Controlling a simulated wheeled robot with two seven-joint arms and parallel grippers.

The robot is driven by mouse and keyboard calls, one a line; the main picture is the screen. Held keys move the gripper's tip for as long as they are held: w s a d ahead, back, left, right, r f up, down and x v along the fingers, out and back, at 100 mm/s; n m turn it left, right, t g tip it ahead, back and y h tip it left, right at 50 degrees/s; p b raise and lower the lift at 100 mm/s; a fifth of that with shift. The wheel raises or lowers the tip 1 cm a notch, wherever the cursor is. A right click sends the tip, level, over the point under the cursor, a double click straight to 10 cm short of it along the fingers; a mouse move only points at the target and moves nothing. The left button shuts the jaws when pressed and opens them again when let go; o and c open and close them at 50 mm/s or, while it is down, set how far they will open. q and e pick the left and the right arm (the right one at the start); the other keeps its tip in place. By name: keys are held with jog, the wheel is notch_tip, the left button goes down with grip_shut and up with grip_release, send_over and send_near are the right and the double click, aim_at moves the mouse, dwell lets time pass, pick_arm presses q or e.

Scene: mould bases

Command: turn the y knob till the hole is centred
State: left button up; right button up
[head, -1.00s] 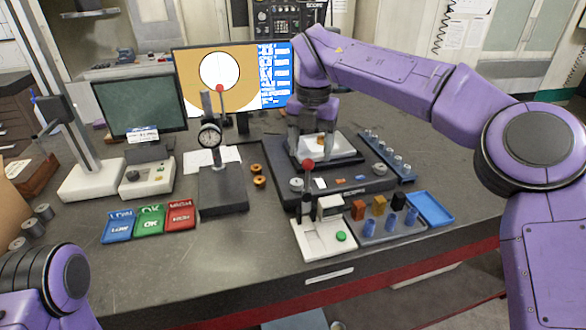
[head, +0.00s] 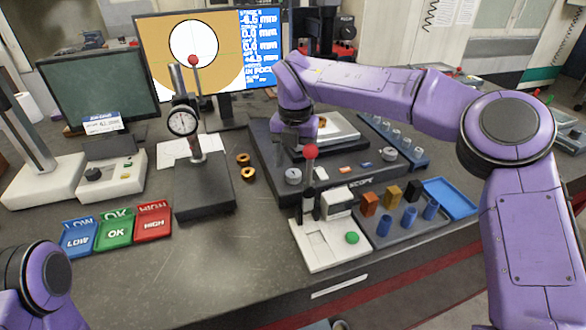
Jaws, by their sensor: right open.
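The monitor (head: 152,74) shows a white round hole (head: 194,43) on a tan field, with thin green cross lines; the hole sits in the upper middle. The dark microscope stage base (head: 265,160) has a silver knob (head: 293,176) at its front left and another knob (head: 389,154) at its right. I cannot read which is the y knob. My right gripper (head: 296,143) is open, pointing down above and behind the front-left knob, apart from it; its fingertips are hard to make out. My left gripper is out of view; only its arm shows at lower left.
A dial gauge stand (head: 205,185) and two brass rings (head: 245,174) stand left of the stage. Blue, green and red bins (head: 115,234) lie at front left; a blue tray (head: 450,198) lies right.

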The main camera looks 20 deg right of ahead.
aim_at(294, 172)
notch_tip(294, 172, down, 3)
jog(key=shift+w+r, duration=0.1)
jog(key=shift+f, duration=0.4)
jog(key=c, duration=1.1)
jog(key=shift+o, duration=0.2)
jog(key=shift+r+p, duration=0.1)
jog(key=shift+p, duration=0.25)
